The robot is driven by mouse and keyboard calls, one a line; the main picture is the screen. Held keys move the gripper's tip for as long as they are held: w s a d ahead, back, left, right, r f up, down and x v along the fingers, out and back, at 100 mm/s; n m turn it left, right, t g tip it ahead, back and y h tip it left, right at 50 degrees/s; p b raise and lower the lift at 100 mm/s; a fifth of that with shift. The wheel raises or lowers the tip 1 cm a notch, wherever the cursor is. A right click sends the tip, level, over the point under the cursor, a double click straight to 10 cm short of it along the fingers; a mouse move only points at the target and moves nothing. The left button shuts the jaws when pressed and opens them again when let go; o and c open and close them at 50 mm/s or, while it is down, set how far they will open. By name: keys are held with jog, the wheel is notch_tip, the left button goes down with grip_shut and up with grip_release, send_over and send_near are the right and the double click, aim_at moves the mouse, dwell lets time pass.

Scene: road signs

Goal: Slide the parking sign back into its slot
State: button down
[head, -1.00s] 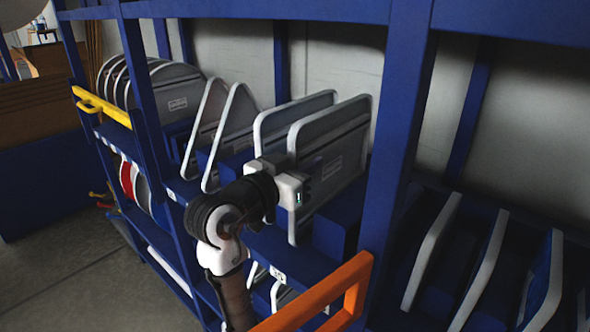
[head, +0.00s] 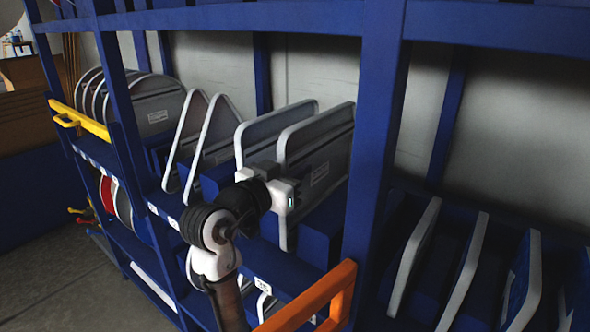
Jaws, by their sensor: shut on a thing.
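The sign in my grip, which I take to be the parking sign (head: 326,150), is a square grey-backed panel with rounded corners and a pale rim. It stands upright, edge-on to the front, at the right end of the upper shelf bay. My gripper (head: 287,192) is at its front edge and shut on it; the fingertips are mostly hidden by the gripper body. The sign's front face is turned away. Its lower edge is by the blue slot blocks (head: 318,225); I cannot tell how deep it sits.
A similar square sign (head: 243,140) stands just left. Triangular signs (head: 212,125) and round signs (head: 150,105) stand further left. A blue upright post (head: 372,150) is close on the right, with more signs (head: 465,270) beyond. Orange (head: 325,290) and yellow (head: 80,122) bars jut out in front.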

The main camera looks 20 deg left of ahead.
jog(key=shift+f+b, duration=0.4)
jog(key=shift+f, duration=0.15)
jog(key=c, duration=1.3)
grip_release()
jog(key=shift+c, duration=0.2)
jog(key=shift+f, duration=0.1)
jog(key=b+v, duration=0.2)
jog(key=v, duration=1.2)
jog(key=shift+b, duration=0.3)
